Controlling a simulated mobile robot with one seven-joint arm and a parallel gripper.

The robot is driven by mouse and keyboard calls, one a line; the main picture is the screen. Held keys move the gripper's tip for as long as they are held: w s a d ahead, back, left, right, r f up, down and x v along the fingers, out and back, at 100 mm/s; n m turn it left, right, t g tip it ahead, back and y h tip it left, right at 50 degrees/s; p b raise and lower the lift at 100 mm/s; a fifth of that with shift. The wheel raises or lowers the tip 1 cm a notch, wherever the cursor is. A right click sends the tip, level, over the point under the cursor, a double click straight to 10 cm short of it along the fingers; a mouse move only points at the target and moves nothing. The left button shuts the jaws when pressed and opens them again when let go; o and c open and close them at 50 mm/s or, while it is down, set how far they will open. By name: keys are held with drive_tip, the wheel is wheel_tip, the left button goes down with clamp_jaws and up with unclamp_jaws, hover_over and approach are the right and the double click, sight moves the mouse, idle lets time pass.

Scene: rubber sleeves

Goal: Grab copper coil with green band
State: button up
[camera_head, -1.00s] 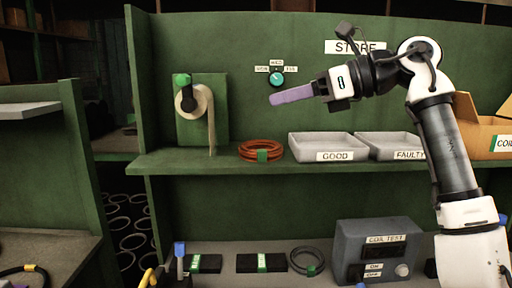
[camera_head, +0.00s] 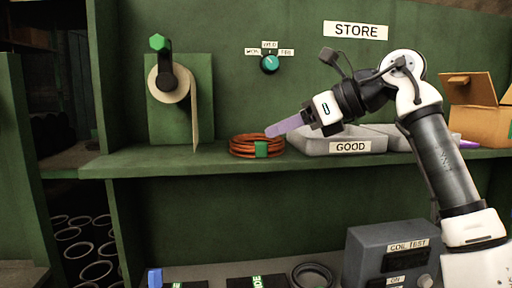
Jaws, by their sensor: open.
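The copper coil (camera_head: 241,146) lies flat on the green shelf, a ring of orange-brown wire. Its green band (camera_head: 261,149) wraps the front right of the ring and faces me. My gripper (camera_head: 271,132) has purple fingers that point left and slightly down, with the tips at the upper right edge of the coil in the picture. The gripper is open with nothing seen between the fingers. The fingers overlap from this side, and I cannot tell whether they touch the coil.
A grey tray labelled GOOD (camera_head: 350,147) stands right of the coil, under my gripper. A tape roll (camera_head: 169,84) hangs on the panel at left. The green shelf (camera_head: 140,163) is clear left of the coil. A cardboard box (camera_head: 478,115) stands at right.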

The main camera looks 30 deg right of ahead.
sight(252, 143)
drive_tip(key=x, duration=0.5)
drive_tip(key=p+x, duration=0.1)
drive_tip(key=x, duration=0.2)
drive_tip(key=shift+w+d+r, duration=0.1)
drive_tip(key=shift+w+d, duration=0.15)
clamp_jaws()
